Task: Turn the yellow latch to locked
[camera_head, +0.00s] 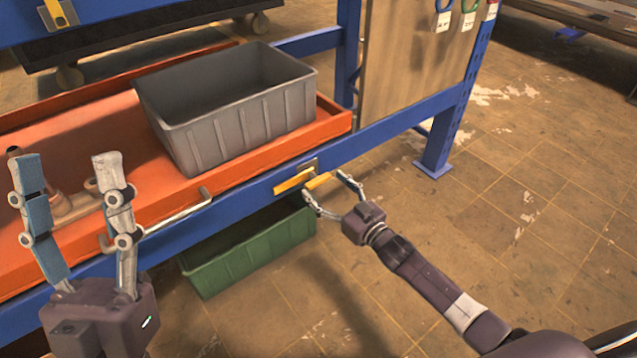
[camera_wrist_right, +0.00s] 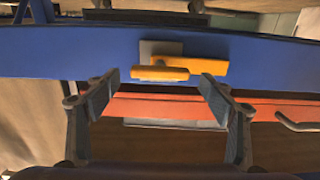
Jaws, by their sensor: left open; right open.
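The yellow latch (camera_head: 294,181) is on the front face of the blue beam, on a small grey plate. Its yellow handle (camera_head: 318,181) sticks out toward my right gripper. In the right wrist view the latch (camera_wrist_right: 205,67) and its handle (camera_wrist_right: 160,73) both lie roughly level in front of the blue beam. My right gripper (camera_head: 332,198) is open, with its fingers to either side of the handle and apart from it; its fingertips also show in the right wrist view (camera_wrist_right: 157,82). My left gripper (camera_head: 66,165) is open and empty at the left, in front of the orange tray.
A grey bin (camera_head: 230,122) stands in the orange tray (camera_head: 110,128) above the blue beam (camera_head: 240,205). A metal tray handle (camera_head: 180,218) juts out left of the latch. A green bin (camera_head: 250,248) sits below.

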